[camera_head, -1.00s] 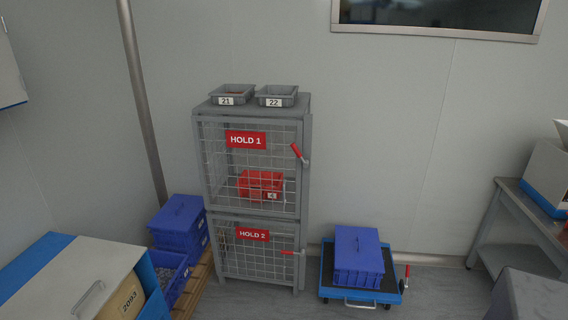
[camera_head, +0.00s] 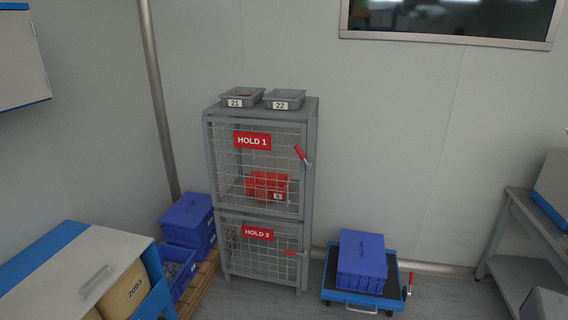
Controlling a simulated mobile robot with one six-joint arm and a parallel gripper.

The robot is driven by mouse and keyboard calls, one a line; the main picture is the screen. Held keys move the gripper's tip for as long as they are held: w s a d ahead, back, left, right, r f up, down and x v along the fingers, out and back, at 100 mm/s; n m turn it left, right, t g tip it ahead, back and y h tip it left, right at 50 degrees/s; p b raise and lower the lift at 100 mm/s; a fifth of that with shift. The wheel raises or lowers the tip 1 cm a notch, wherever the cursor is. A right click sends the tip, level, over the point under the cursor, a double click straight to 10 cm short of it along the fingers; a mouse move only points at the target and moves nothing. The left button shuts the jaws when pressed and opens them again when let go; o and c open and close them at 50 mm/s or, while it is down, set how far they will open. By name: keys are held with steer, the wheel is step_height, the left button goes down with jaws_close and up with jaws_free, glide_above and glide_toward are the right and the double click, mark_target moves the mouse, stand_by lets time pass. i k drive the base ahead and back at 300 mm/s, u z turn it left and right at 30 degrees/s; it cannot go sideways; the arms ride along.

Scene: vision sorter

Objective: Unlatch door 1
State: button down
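Door 1 is the upper wire-mesh door (camera_head: 240,190) of a grey cage cabinet, with a red sign (camera_head: 252,141) reading HOLD 1. The door looks closed. Its red latch handle (camera_head: 301,153) is on the right edge of the door and is tilted, with its upper end to the left. A red bin (camera_head: 267,186) with a white label sits behind the mesh. My gripper is not in view.
The lower door has a HOLD 2 sign (camera_head: 257,234) and a roughly level red handle (camera_head: 291,253). Grey trays (camera_head: 283,94) sit on top. Blue crates (camera_head: 187,216) stand left, and a blue cart (camera_head: 347,297) with a blue box (camera_head: 361,263) stands right. Floor shows at the cart's right.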

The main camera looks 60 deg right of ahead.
mark_target(309, 164)
steer(key=z, duration=0.15)
steer(key=i, duration=0.95)
steer(key=u, duration=0.05)
